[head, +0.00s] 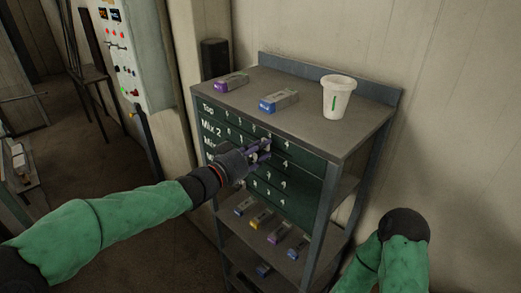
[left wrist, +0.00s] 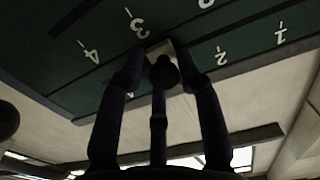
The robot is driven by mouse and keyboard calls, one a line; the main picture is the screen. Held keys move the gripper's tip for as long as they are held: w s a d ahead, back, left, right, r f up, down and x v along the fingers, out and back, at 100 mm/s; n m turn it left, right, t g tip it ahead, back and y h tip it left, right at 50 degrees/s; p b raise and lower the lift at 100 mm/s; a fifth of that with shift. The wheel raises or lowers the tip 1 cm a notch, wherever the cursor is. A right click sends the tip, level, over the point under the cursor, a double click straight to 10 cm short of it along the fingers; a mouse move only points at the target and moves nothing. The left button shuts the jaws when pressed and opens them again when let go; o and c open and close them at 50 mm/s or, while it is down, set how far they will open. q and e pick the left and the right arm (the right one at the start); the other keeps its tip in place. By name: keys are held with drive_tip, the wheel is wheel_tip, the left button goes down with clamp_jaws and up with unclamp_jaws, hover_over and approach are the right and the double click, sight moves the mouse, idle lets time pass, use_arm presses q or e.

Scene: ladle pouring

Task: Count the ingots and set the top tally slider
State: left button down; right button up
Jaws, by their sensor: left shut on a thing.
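A dark green tally board (head: 290,197) fronts the shelf unit, with rows lettered "Top", "Mix 2" and others partly hidden by my left gripper. My left gripper (head: 266,148) is at the board, shut on a dark slider knob (left wrist: 163,72). In the left wrist view the knob sits between the numerals 3 and 2. I cannot tell for sure which row it belongs to. A purple-ended ingot (head: 231,83) and a blue-ended ingot (head: 278,101) lie on the unit's top. Several more, including an orange one (head: 262,219), lie on the shelves below. My right gripper is out of view.
A white cup (head: 338,97) with a green mark stands on the grey unit top (head: 345,135), right of the ingots. A control cabinet (head: 128,55) stands at the left.

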sight(254, 136)
use_arm(q)
drive_tip(key=w+a+p, duration=0.3)
drive_tip(key=shift+w+a, duration=0.3)
drive_tip(key=shift+w+a+f, duration=0.1)
drive_tip(key=shift+w+a, duration=0.15)
drive_tip(key=shift+w, duration=0.05)
drive_tip(key=shift+s, duration=0.1)
drive_tip(key=c, duration=1.1)
unclamp_jaws()
drive_tip(key=shift+o, duration=0.2)
drive_tip(key=v, duration=1.2)
